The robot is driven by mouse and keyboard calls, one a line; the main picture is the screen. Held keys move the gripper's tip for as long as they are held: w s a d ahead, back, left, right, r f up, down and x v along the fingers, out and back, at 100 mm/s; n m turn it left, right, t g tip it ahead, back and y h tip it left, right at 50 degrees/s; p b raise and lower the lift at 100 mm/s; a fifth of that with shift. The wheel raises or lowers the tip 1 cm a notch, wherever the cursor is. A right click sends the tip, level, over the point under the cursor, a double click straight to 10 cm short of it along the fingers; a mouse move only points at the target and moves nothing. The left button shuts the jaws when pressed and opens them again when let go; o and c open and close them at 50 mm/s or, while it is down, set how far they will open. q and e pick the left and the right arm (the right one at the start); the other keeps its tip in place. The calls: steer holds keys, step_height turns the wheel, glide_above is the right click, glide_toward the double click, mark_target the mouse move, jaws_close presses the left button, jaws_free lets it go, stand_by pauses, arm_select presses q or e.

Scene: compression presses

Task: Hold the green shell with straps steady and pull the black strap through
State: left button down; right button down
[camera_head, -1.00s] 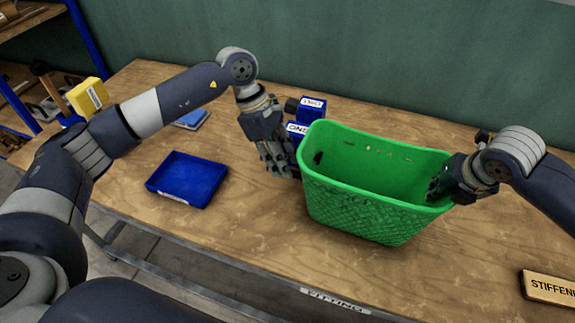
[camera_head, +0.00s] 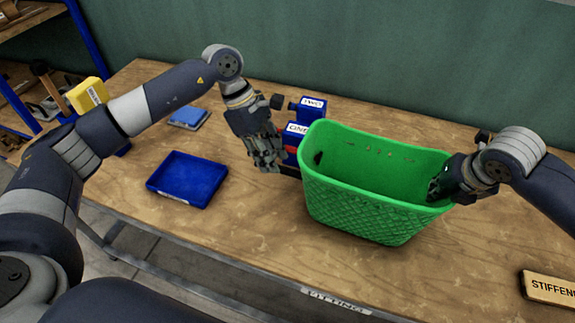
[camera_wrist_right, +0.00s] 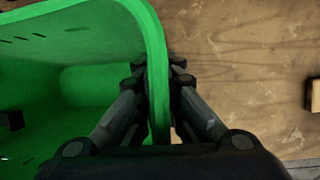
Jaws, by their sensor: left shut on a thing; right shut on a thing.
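The green shell (camera_head: 375,210) is an open, basket-like tub standing on the wooden table; it also shows in the right wrist view (camera_wrist_right: 95,85). My right gripper (camera_head: 440,186) is shut on the shell's right wall, one finger inside and one outside, as the right wrist view (camera_wrist_right: 158,78) shows. A small black patch (camera_head: 318,157), seemingly part of the black strap, shows on the shell's inner left wall. My left gripper (camera_head: 268,160) is shut just left of the shell, apart from it. What it grips is mostly hidden, seemingly the strap; a dark strip (camera_head: 290,171) lies between it and the shell.
Blue blocks marked ONE (camera_head: 296,130) and TWO (camera_head: 312,105) stand behind the left gripper, close to the shell. An empty blue tray (camera_head: 187,180) lies at left. A STIFFENER block (camera_head: 548,288) is at front right. The front middle of the table (camera_head: 270,225) is clear.

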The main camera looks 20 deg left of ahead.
arm_select(q)
steer(key=shift+a, duration=0.9)
arm_select(e)
steer(key=shift+d, duration=0.15)
arm_select(q)
steer(key=shift+a, duration=1.25)
steer(key=c, duration=1.1)
jaws_free()
steer(key=v, duration=1.2)
